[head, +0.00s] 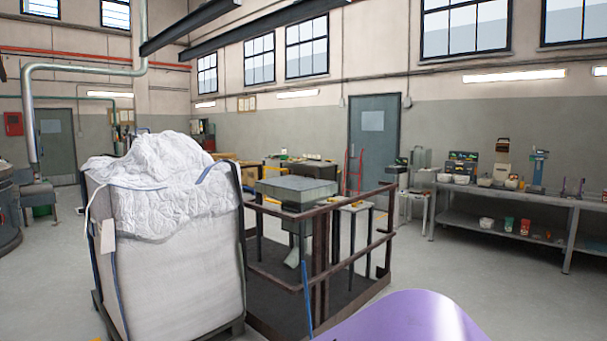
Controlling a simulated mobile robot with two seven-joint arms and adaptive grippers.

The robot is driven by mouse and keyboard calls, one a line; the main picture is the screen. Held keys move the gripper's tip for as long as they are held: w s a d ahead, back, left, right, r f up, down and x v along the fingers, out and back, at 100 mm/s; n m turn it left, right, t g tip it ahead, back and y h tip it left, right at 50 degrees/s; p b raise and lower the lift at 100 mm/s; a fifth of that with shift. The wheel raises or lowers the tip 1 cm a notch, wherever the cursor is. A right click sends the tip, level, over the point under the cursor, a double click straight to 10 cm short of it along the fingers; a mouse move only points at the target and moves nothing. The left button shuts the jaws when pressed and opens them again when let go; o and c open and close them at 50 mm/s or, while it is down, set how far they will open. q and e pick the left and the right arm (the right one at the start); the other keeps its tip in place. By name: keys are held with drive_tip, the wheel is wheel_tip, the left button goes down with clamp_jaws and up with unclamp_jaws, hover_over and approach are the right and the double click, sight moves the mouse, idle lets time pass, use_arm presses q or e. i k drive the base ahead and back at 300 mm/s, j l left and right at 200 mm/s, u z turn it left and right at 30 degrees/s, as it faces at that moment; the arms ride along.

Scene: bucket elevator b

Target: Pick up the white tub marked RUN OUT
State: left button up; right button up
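No tub with a readable RUN OUT mark shows in the head view. Several small pale tubs or bowls (485,182) stand on the grey workbench (507,194) at the right, against the far wall. They are too small to read any marking, so I cannot tell whether one of them is the white tub. Neither of my grippers is in view.
A large white bulk bag (170,265) stands close by at left. Beside it, brown railings (320,250) surround a pit-like platform with a grey metal box (296,192). Grey floor (480,290) is clear at right.

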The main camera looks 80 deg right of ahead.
sight(487, 223)
drive_tip(key=z, duration=0.4)
drive_tip(key=l+z, duration=0.1)
drive_tip(key=z, duration=0.25)
drive_tip(key=l+z, duration=0.1)
drive_tip(key=z, duration=0.7)
drive_tip(key=i+l+z, duration=0.2)
drive_tip(key=l, duration=0.15)
drive_tip(key=l+z, duration=0.2)
drive_tip(key=l, duration=0.15)
drive_tip(key=i+l+z, duration=0.15)
drive_tip(key=l, duration=0.2)
drive_tip(key=i+l+z, duration=0.15)
drive_tip(key=l+z, duration=0.2)
drive_tip(key=i+l+z, duration=0.45)
drive_tip(key=z, duration=0.2)
drive_tip(key=i+l+z, duration=0.4)
drive_tip(key=i+z, duration=0.2)
drive_tip(key=i, duration=0.2)
drive_tip(key=i+z, duration=0.25)
drive_tip(key=i, duration=5.1)
drive_tip(key=i+l+u, duration=0.1)
drive_tip(key=i, duration=0.4)
drive_tip(key=i+l, duration=0.1)
drive_tip(key=i, duration=0.45)
drive_tip(key=i+l+u, duration=0.15)
drive_tip(key=i, duration=0.35)
